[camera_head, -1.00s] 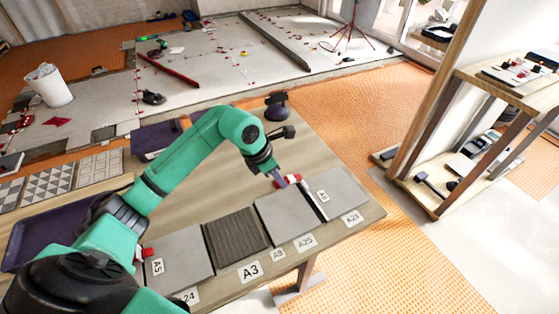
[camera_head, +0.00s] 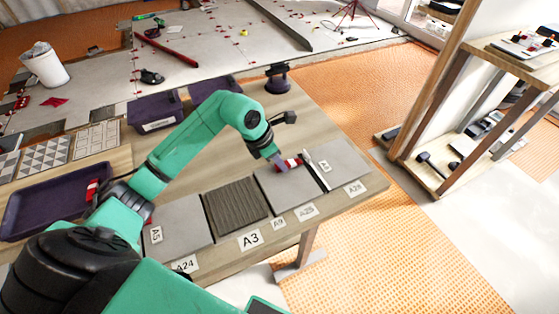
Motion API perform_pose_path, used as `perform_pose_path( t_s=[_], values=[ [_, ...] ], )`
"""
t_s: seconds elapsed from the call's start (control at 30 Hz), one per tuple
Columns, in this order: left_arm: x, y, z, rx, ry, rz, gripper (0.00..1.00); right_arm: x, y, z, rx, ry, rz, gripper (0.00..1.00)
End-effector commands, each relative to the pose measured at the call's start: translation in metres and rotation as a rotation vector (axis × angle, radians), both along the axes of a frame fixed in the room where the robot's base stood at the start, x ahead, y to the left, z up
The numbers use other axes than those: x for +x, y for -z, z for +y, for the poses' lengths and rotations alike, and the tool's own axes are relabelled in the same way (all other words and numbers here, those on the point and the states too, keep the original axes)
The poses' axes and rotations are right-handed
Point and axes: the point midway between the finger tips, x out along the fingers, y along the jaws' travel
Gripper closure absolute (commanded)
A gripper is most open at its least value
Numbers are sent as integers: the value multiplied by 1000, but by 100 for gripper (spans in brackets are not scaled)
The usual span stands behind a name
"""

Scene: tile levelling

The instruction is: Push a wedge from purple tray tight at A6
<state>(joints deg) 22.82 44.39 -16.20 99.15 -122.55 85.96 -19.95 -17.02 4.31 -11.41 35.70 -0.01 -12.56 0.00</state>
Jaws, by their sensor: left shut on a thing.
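My left gripper (camera_head: 281,163) is shut on a small red wedge (camera_head: 291,162), over the far right part of a grey tile (camera_head: 283,186). A white strip (camera_head: 317,171) stands in the joint between this tile and the right-hand grey tile (camera_head: 345,160). The wedge is just left of the strip; I cannot tell whether they touch. A small label (camera_head: 326,166), too small to read surely, lies right of the strip. The purple tray (camera_head: 30,228) is at the left, with a red and white piece (camera_head: 92,189) at its right side. My right gripper is not in view.
A ribbed dark tile (camera_head: 236,205) and another grey tile (camera_head: 180,228) lie further left, with labels along the front edge. Purple bins (camera_head: 155,115) and a dark suction-cup tool (camera_head: 278,79) stand at the back. A wooden shelf (camera_head: 470,130) stands at the right.

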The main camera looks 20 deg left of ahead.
Motion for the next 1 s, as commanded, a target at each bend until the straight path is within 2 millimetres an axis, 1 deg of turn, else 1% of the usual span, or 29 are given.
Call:
perform_pose_path(
  t_s=[0.07,0.37,1.0],
  values=[
    [0,1,1,3,-1,0,100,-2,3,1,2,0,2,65],
    [2,0,-1,0,-1,0,100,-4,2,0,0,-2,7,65],
    [18,0,-14,-1,0,-1,100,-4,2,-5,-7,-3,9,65]
  ],
)
